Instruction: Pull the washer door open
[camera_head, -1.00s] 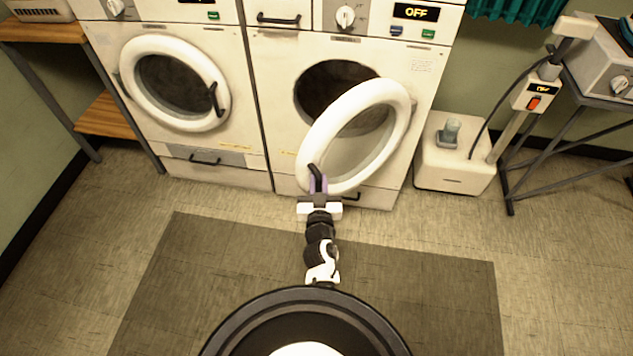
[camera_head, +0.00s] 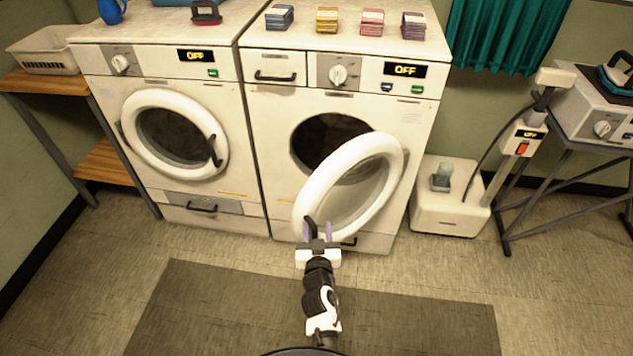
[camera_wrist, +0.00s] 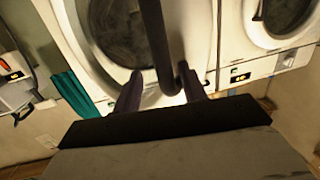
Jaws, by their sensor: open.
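Two white front-loading machines stand side by side. The right machine's round door (camera_head: 312,207) is swung part way open on its right-hand hinge, and its dark drum opening (camera_head: 322,140) shows behind. The door's dark handle (camera_head: 311,228) is on the ring's lower left. My gripper (camera_head: 318,232) is open, with its purple fingers at the handle. In the wrist view the dark handle bar (camera_wrist: 157,45) runs between the two fingers of my gripper (camera_wrist: 160,92), closer to the right one. The left machine's door (camera_head: 127,140) is closed.
A white box unit (camera_head: 450,212) with a post stands right of the open door. A dark metal stand (camera_head: 560,175) is farther right. A wooden shelf (camera_head: 105,165) stands at left. The floor mat (camera_head: 220,310) in front is clear apart from my arm.

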